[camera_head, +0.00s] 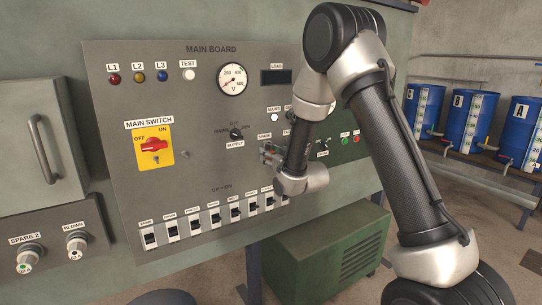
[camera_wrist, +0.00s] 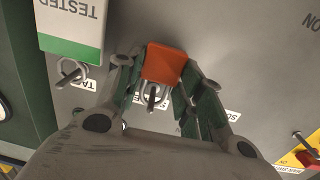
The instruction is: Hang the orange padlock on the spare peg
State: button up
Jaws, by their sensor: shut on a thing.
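In the wrist view, the orange padlock (camera_wrist: 166,64) is held between the two fingers of my gripper (camera_wrist: 164,72). Its grey shackle extends toward the bottom of this view. A metal peg (camera_wrist: 152,97) shows within the shackle's outline; I cannot tell whether the shackle is around it or only in front of it. A label behind it is mostly covered. In the head view, my gripper (camera_head: 268,153) is close to the main board (camera_head: 205,190), just below the SPARE label (camera_head: 264,136). The padlock is not clear there.
In the wrist view, a white and green TESTED tag (camera_wrist: 72,25) hangs beside the gripper, near another peg (camera_wrist: 70,74). The red main switch (camera_head: 153,146) is left of the gripper in the head view. A row of breakers (camera_head: 213,215) lies below it.

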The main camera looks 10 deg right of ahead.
jog(key=o, duration=1.2)
jog(key=shift+c, duration=0.2)
